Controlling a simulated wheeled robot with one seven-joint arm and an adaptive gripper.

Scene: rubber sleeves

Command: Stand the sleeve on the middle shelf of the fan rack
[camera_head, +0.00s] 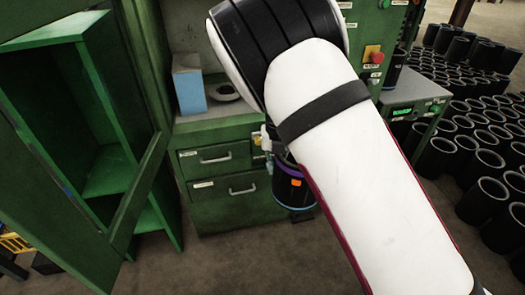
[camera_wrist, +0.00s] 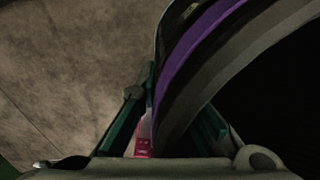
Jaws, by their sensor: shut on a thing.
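The sleeve (camera_head: 288,190), black with a purple band and an orange mark, hangs above the floor in front of the green drawers in the head view. My gripper (camera_head: 268,145) is shut on its wall, partly hidden by my white arm. In the wrist view my gripper's green fingers (camera_wrist: 166,118) straddle the sleeve's wall (camera_wrist: 222,62), one outside and one inside; the dark opening fills the right. A green open shelf unit (camera_head: 55,30) at the left, seemingly the fan rack, has a middle shelf (camera_head: 108,172) that looks empty. My gripper is well to its right.
A green cabinet with two drawers (camera_head: 225,190) stands behind the sleeve, with a blue box (camera_head: 188,84) and a dark ring (camera_head: 223,92) on its ledge. Many black sleeves (camera_head: 490,160) stand on the floor at the right. A green panel (camera_head: 140,185) edges the shelf unit.

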